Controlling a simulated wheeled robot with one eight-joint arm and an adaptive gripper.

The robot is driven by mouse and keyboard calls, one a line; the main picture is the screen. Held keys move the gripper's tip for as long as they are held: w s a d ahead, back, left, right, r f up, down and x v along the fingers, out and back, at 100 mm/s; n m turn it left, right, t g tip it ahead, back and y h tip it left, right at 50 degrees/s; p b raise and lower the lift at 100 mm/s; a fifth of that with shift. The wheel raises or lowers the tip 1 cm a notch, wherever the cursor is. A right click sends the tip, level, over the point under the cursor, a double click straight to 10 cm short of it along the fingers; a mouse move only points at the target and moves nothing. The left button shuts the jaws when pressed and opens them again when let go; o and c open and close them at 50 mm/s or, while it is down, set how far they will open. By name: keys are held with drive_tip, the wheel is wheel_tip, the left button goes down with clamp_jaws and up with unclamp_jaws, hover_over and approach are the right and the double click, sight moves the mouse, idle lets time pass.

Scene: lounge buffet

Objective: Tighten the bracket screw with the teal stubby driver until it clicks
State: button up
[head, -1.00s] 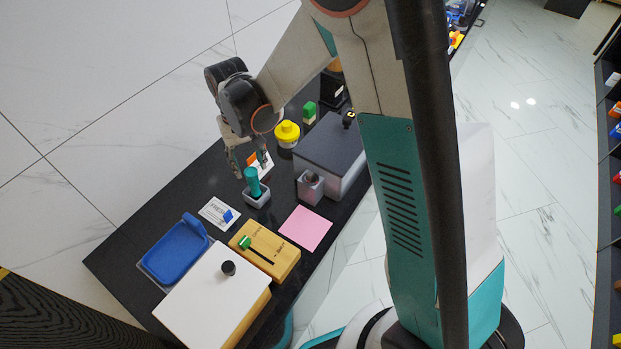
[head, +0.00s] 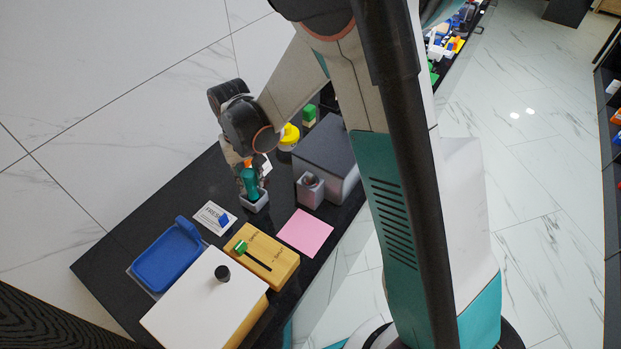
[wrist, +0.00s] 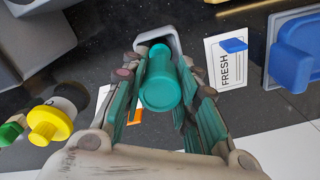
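The teal stubby driver (head: 250,182) stands in a small pale holder (head: 257,203) on the dark counter. In the wrist view the driver (wrist: 160,85) shows end-on, with the holder (wrist: 158,38) around its far end. My gripper (wrist: 160,100) has one finger on each side of the driver. The fingers look spread, with no clear grip on it. In the head view my gripper (head: 246,168) is partly hidden by its own wrist. A grey block with a round dark recess (head: 310,188), possibly the bracket, stands right of the holder; I cannot make out a screw.
A large grey box (head: 327,150) stands behind the block. A yellow-topped jar (head: 290,134) is at the back. A FRESH card (head: 214,217), blue tray (head: 168,257), wooden slider box (head: 262,256), white-topped box (head: 205,305) and pink sheet (head: 305,232) lie nearer the front.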

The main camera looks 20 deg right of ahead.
clamp_jaws()
drive_tip(key=shift+r+p, duration=1.45)
drive_tip(key=shift+r, duration=1.05)
drive_tip(key=shift+d, duration=0.1)
drive_tip(key=shift+s+d+r, duration=0.1)
drive_tip(key=shift+d+r, duration=0.15)
drive_tip(key=s+d+r+p, duration=0.1)
drive_tip(key=s+d+r, duration=0.1)
drive_tip(key=d, duration=0.5)
drive_tip(key=s+d+r+p, duration=0.1)
drive_tip(key=s+d+r, duration=0.1)
drive_tip(key=d+r, duration=0.2)
drive_tip(key=d, duration=0.3)
drive_tip(key=shift+s+d+p, duration=0.3)
drive_tip(key=shift+s+p, duration=0.05)
drive_tip(key=shift+s, duration=0.05)
